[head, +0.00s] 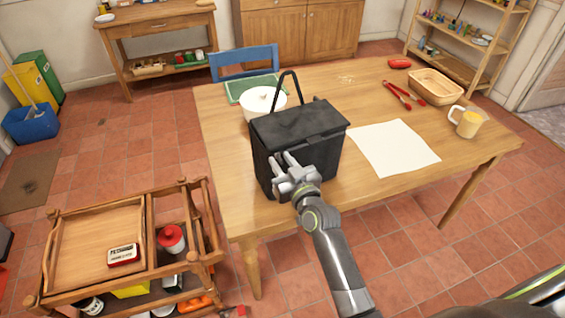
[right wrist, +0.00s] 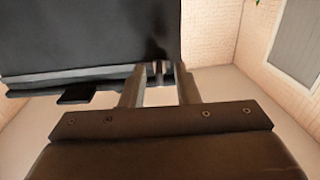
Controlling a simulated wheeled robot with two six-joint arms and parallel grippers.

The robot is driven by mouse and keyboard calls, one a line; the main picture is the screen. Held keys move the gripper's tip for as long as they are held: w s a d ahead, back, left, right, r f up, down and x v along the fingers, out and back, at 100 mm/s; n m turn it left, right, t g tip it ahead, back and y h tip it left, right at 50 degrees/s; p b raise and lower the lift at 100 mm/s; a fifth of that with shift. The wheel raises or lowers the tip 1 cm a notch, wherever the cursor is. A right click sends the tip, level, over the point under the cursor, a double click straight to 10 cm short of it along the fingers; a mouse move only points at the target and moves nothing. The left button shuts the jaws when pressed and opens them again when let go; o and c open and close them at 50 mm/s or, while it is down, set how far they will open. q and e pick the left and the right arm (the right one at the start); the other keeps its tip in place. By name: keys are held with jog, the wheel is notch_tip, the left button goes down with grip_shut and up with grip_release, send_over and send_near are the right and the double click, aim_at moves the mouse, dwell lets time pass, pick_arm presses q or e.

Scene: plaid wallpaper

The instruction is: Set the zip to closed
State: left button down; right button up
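A black box-shaped bag (head: 298,132) with a lid and an upright handle loop (head: 289,90) stands on the wooden table (head: 372,184). My right gripper (head: 282,156) is at the bag's front, below the lid's edge. In the right wrist view, the bag's dark side (right wrist: 85,38) fills the upper left, and the gripper's fingers (right wrist: 159,84) are apart at its edge. A small dark piece (right wrist: 158,70), perhaps the zip's pull, shows between the fingers; I cannot tell whether they touch it. The zip's line cannot be made out. My left gripper is out of view.
A white bowl (head: 260,101) stands close behind the bag. A white sheet (head: 393,148) lies to its right, with red tongs (head: 404,95), a basket (head: 435,87) and a mug (head: 467,122) beyond. A wooden trolley (head: 70,247) stands at the lower left.

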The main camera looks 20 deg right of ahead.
jog(key=shift+s, duration=0.1)
jog(key=s+d+b, duration=0.2)
jog(key=s+b, duration=0.4)
jog(key=s, duration=1.1)
jog(key=shift+d, duration=0.25)
notch_tip(320, 180, down, 18)
jog(key=f+m+g+h, duration=0.1)
jog(key=g, duration=0.3)
jog(key=s+d+f+g+h, duration=0.1)
jog(key=s+f+g, duration=0.2)
jog(key=f, duration=0.7)
jog(key=s+d+f+g, duration=0.2)
jog(key=s+f, duration=0.2)
jog(key=f, duration=0.5)
jog(key=s+d+f+g, duration=0.2)
jog(key=s+f, duration=0.4)
jog(key=s, duration=0.3)
jog(key=s+d+f+g+h, duration=0.1)
jog(key=s+d+f+g, duration=0.2)
jog(key=s+f, duration=0.3)
jog(key=s+d+f+m+g, duration=0.1)
jog(key=s+d+f+g, duration=0.1)
jog(key=s+f, duration=0.5)
jog(key=s, duration=0.5)
jog(key=shift+s+d+g+h, duration=0.25)
jog(key=shift+s+g+h, duration=0.05)
